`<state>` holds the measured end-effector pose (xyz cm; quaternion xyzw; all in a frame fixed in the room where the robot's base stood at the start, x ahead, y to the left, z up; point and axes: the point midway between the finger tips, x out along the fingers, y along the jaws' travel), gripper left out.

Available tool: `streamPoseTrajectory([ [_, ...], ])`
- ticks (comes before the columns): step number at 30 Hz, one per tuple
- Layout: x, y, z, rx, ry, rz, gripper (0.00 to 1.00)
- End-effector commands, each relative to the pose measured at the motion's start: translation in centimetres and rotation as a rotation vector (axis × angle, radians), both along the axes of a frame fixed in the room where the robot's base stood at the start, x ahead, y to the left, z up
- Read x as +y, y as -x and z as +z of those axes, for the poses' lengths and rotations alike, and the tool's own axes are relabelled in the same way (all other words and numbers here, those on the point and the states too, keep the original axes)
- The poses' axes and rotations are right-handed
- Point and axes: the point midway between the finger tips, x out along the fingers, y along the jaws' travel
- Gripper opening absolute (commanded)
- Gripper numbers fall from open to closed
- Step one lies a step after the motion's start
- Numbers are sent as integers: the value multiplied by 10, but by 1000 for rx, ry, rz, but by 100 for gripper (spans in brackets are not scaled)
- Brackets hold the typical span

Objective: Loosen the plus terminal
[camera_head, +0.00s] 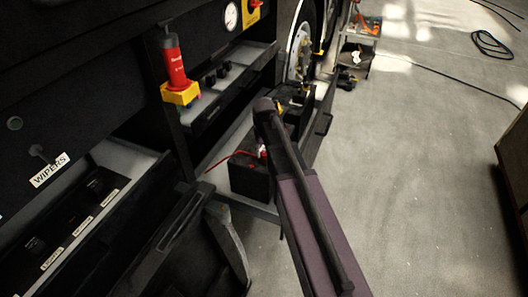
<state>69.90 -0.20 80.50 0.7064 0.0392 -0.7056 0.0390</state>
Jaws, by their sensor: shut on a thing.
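A black battery (249,176) sits on the pulled-out lower tray (262,208) of the coach side. A red cable (219,161) runs to its top from the left. A small red and pale spot shows at the battery's top right, beside my arm. I cannot make out the plus terminal or its clamp there. My dark purple arm (310,225) reaches up from the bottom and covers the battery's right side. My gripper cannot be made out; it seems hidden behind the arm, so its hold does not show.
A red cylinder in a yellow holder (179,92) stands at upper left. An open drawer labelled WIPERS (48,170) juts out at lower left. A wheel (300,50) and a tool cart (354,55) are behind.

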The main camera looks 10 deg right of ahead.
Motion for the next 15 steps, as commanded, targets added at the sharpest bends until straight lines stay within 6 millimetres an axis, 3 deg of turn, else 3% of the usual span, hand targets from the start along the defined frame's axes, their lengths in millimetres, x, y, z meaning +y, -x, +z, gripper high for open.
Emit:
streamPoseTrajectory([
  [15,0,2,-1,5,0,63,0],
])
